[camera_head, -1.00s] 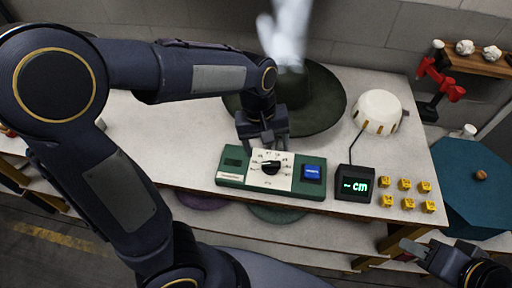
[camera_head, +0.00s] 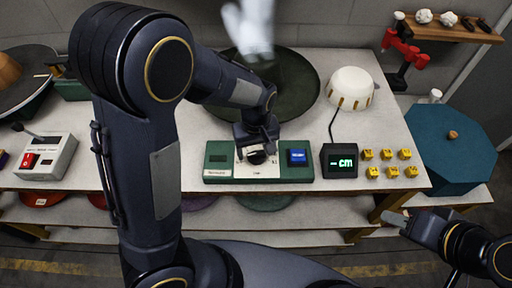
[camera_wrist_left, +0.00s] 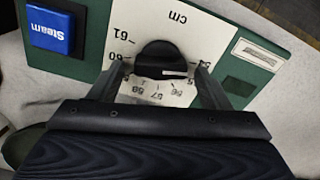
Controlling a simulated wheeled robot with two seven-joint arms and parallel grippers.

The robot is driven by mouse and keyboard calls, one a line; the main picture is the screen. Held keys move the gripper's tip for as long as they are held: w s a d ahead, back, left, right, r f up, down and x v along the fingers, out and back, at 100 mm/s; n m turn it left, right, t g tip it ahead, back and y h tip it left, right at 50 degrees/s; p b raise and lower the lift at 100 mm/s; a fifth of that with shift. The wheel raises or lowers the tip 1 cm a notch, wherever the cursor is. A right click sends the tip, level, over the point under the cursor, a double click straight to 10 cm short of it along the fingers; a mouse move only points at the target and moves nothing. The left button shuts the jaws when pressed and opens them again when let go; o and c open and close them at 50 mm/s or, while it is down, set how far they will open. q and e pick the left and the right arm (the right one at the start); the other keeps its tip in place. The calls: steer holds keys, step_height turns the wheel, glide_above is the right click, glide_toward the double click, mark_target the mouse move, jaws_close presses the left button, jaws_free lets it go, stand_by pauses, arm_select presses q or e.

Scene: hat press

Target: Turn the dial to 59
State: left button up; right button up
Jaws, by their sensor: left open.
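The black dial knob (camera_head: 257,155) sits on the white scale plate of the green control box (camera_head: 218,173). In the left wrist view the knob (camera_wrist_left: 162,58) shows a white mark toward its lower right, and the scale around it carries numbers including 60 and 61; its exact reading is unclear. My left gripper (camera_head: 256,146) is open just above the dial, and its fingers (camera_wrist_left: 160,88) are on either side of the knob's near part; contact is not clear. The display (camera_head: 340,161) reads "- cm". My right gripper (camera_head: 400,222) is off the table's front right, its jaws unclear.
A blue Steam button (camera_head: 298,157) is right of the dial. Several yellow blocks (camera_head: 391,172) lie beside the display. A switch box (camera_head: 45,157) is at the left.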

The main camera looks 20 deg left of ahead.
arm_select(q)
steer(key=c, duration=1)
